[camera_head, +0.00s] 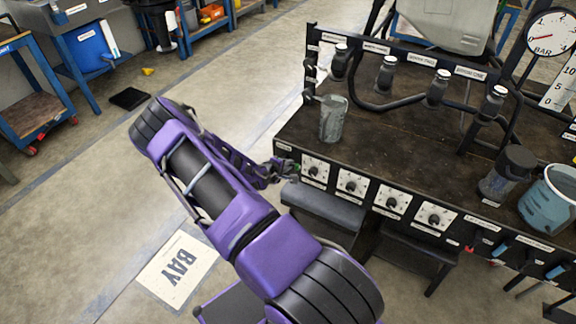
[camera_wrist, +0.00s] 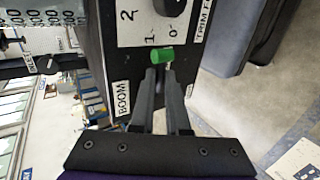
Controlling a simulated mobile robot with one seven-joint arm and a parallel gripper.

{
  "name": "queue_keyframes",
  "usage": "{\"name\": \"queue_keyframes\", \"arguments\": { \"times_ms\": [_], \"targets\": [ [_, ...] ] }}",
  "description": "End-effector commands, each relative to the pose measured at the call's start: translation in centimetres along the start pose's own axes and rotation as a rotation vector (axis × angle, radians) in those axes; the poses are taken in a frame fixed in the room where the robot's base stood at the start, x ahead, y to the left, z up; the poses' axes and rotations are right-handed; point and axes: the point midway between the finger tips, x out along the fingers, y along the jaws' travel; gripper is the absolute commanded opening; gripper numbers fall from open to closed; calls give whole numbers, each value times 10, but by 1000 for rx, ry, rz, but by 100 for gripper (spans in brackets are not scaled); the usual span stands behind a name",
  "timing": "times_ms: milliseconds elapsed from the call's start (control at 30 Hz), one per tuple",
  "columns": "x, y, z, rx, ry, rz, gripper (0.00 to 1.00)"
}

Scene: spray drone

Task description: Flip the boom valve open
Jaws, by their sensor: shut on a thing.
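The green handle (camera_wrist: 162,55) sits at the corner of the black panel in the wrist view, near the BOOM label (camera_wrist: 122,98); I take it for the boom valve's handle. My gripper (camera_wrist: 161,73) has its two fingers closed around this handle from the near side. The valve's body is hidden, and I cannot tell its position. In the head view my gripper (camera_head: 284,170) reaches the front left corner of the bench (camera_head: 425,130), and only a speck of green shows there.
A row of dials with black knobs (camera_head: 352,187) runs along the bench front, right of my gripper. A grey step (camera_head: 322,206) stands below it.

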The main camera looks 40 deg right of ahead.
Motion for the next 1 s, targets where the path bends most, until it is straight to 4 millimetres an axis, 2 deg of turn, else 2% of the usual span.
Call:
{"name": "queue_keyframes", "arguments": {
  "times_ms": [100, 133, 267, 300, 667, 767, 1000],
  "targets": [
    [1, 2, 2, 1, -2, 4, 0],
    [1, 2, 2, 1, -2, 4, 17],
    [0, 2, 1, 1, -2, 3, 40],
    [0, 2, 1, 1, -2, 3, 42],
    [-6, 1, 0, 1, 1, 1, 42],
    [-19, 2, -1, 1, 2, 1, 42],
    [-76, 3, -2, -1, 4, 2, 42]
  ]
}}
